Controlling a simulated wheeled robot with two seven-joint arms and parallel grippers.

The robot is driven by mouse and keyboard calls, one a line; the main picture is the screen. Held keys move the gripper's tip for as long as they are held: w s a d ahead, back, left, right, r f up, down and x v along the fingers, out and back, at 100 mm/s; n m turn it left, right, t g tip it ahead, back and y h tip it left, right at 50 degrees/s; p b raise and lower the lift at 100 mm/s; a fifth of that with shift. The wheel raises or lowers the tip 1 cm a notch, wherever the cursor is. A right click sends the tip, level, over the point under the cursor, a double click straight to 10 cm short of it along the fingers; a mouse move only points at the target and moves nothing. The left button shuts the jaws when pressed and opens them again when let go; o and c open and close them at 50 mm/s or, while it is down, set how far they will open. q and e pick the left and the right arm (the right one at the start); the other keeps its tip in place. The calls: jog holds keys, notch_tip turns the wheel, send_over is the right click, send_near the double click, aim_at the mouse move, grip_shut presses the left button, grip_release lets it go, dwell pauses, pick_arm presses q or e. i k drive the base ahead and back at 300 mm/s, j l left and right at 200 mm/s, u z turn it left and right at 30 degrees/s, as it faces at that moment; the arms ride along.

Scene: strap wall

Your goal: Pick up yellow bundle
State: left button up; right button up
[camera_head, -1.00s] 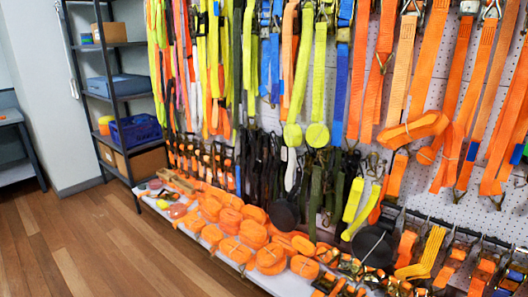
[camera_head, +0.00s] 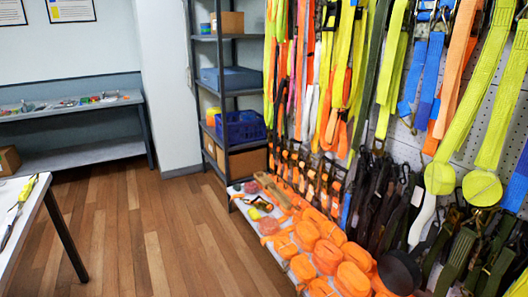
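Two yellow-green straps hang on the pegboard wall at the right, each ending in a rolled bundle. One yellow rolled bundle (camera_head: 440,178) hangs beside the other yellow rolled bundle (camera_head: 482,188). A small yellow item (camera_head: 254,214) lies at the far end of the low display shelf (camera_head: 290,264), too small to make out clearly. I cannot tell which of these is the task's yellow bundle. Neither of my grippers is in view.
Orange strap rolls (camera_head: 328,256) crowd the low shelf. A grey rack (camera_head: 227,92) with a blue crate (camera_head: 241,127) stands behind. A white table (camera_head: 22,225) is at the left edge, a workbench (camera_head: 78,155) at the back. The wooden floor (camera_head: 150,235) between is clear.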

aim_at(253, 213)
jog(key=i+j, duration=0.7)
jog(key=i, duration=0.2)
jog(key=i+u, duration=0.15)
jog(key=i, duration=0.65)
